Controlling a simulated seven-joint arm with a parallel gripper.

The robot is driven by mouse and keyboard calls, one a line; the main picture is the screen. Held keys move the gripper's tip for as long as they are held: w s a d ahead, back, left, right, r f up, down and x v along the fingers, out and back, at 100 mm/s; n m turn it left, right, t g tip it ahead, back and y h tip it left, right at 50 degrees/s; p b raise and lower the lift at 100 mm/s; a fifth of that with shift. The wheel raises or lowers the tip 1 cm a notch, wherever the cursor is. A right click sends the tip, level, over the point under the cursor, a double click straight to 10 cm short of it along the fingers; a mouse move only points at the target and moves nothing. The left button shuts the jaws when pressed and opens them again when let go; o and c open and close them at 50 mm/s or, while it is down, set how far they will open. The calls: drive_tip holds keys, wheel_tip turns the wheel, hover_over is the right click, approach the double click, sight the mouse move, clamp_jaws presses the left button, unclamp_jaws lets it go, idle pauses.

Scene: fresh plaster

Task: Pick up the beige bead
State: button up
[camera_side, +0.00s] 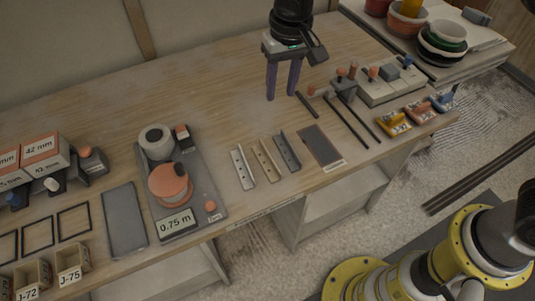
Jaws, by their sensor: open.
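The beige bead (264,160) is a short angled strip with small holes, lying near the front of the wooden table. It is the middle one of three similar strips, with a whitish bead (242,167) on its left and a dark grey bead (287,153) on its right. My gripper (281,96) points down with two purple fingers apart and nothing between them. It is behind the beads in the picture and slightly to their right, apart from all of them. Its exact height over the table is hard to tell.
A dark rectangular plate (320,146) lies right of the beads, with dark rods (345,122) beyond it. The table behind the beads is clear.

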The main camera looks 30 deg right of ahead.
drive_tip(key=s+a+f+n, duration=0.1)
drive_tip(key=s+a+f, duration=0.15)
drive_tip(key=f, duration=0.25)
hover_over(271, 157)
wheel_tip(271, 157, down, 7)
drive_tip(key=shift+g, duration=0.4)
drive_tip(key=shift+w+f, duration=0.1)
drive_tip(key=shift+f, duration=3.05)
clamp_jaws()
